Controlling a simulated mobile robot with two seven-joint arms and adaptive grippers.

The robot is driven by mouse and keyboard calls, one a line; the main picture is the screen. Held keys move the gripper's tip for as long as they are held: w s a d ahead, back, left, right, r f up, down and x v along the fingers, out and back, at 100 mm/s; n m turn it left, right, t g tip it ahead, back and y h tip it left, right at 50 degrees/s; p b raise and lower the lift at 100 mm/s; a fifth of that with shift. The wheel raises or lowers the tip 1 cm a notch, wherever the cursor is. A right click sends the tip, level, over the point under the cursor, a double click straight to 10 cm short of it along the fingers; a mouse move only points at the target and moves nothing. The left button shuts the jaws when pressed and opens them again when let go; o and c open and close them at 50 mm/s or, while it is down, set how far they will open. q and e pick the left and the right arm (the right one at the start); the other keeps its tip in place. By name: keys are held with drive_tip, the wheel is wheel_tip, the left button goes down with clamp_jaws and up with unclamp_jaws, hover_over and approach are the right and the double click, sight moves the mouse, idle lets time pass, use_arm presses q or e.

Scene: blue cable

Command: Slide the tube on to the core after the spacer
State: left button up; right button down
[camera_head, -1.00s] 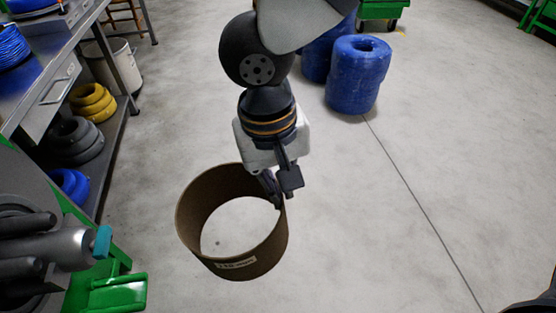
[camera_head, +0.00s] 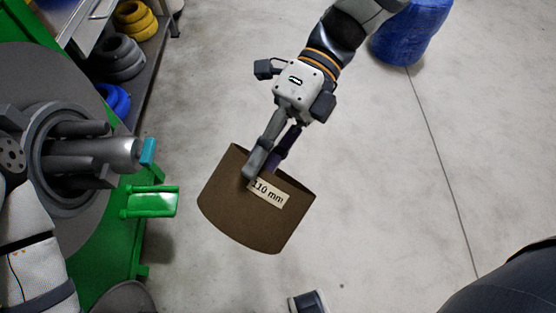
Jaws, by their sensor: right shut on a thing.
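The brown cardboard tube (camera_head: 245,215) hangs tilted in the air in the middle of the view, with a "110 mm" label on its near wall. My right gripper (camera_head: 262,168) is shut on the tube's upper rim, one finger outside the wall beside the label. The grey core (camera_head: 75,150) of the machine sticks out to the right at the left side, with several dark bars around it and a cyan tip (camera_head: 148,152). The tube is to the right of the core, apart from it. I cannot make out a separate spacer. My left gripper is out of view.
A green bracket (camera_head: 152,201) juts out from the green machine frame below the core. A large grey disc (camera_head: 60,75) stands behind the core. Shelves with yellow and black coils (camera_head: 120,58) are at the upper left.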

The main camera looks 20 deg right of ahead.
drive_tip(key=w+d+f+m+t+y+p, duration=0.2)
drive_tip(key=w+d+f+m+t+y, duration=0.15)
drive_tip(key=w+m+t+y, duration=0.6)
drive_tip(key=shift+w+a+m+t+h+b, duration=0.15)
drive_tip(key=shift+w+a+t+h+b, duration=0.75)
drive_tip(key=shift+a, duration=3.4)
drive_tip(key=shift+w+a+m+t+h+b, duration=0.2)
drive_tip(key=shift+w+a+b, duration=0.75)
drive_tip(key=shift+a, duration=3.4)
drive_tip(key=shift+w+a+m+t+h+b, duration=0.1)
drive_tip(key=shift+w+a+t+h+b, duration=0.9)
drive_tip(key=shift+a, duration=3.3)
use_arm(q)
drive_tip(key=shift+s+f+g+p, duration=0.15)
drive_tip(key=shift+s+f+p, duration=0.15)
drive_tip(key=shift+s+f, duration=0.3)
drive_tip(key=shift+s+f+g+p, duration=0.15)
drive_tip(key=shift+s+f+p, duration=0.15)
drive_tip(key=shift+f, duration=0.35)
use_arm(e)
drive_tip(key=shift+w+a+g+y, duration=0.1)
drive_tip(key=shift+w+g+y, duration=0.3)
drive_tip(key=shift+y, duration=0.25)
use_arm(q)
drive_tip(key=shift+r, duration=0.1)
use_arm(e)
drive_tip(key=shift+r, duration=0.1)
